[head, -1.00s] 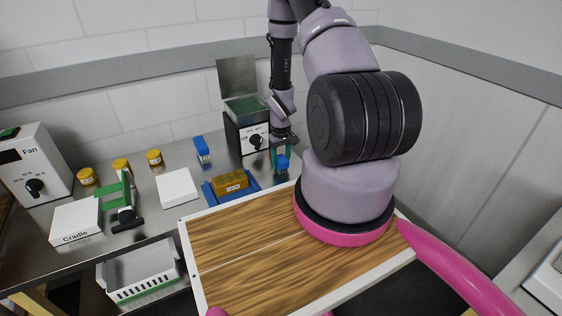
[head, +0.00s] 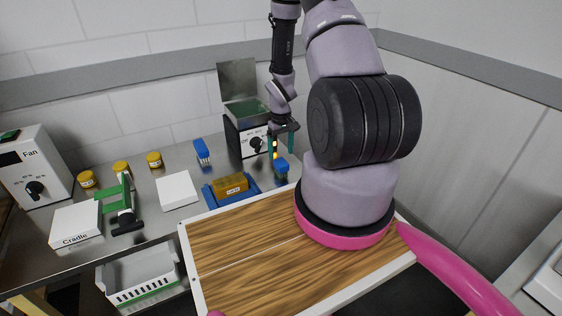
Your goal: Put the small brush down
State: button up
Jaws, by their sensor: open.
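A small blue brush (head: 281,168) is on the steel bench, just right of the blue tray and in front of the dial box. My gripper (head: 283,150) is above the brush, pointing down, with its green fingers spread apart. The brush looks clear of the palm; whether the fingertips still overlap its top I cannot tell. Another blue brush-like item (head: 202,150) stands farther back on the bench, left of the dial box.
The blue tray (head: 210,198) holds a yellow labelled block (head: 230,184). The open-lidded dial box (head: 252,141) stands close behind my gripper. A white block (head: 177,190), green-handled tool (head: 126,207), Cradle box (head: 76,225), yellow jars (head: 154,159) and Fan box (head: 35,168) are left.

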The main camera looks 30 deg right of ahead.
notch_tip(320, 180, up, 6)
notch_tip(320, 180, up, 14)
jog(key=m+t, duration=0.1)
jog(key=t, duration=0.1)
send_over(281, 162)
jog(key=w+a, duration=0.1)
jog(key=a, duration=0.1)
jog(key=s+a+r+m+t, duration=0.1)
jog(key=s+a+r, duration=0.2)
jog(key=r, duration=1)
jog(key=s+a+r+m+t+y, duration=0.1)
jog(key=s+a+r, duration=0.3)
jog(key=s+r, duration=0.4)
jog(key=s+a+r+m+t+y, duration=0.1)
jog(key=s+a+r+t, duration=0.2)
jog(key=s+r, duration=0.5)
jog(key=shift+s+a+r+m, duration=0.2)
jog(key=shift+s+a+m, duration=0.1)
jog(key=shift+s+a, duration=0.45)
jog(key=shift+o, duration=0.2)
jog(key=shift+d, duration=0.1)
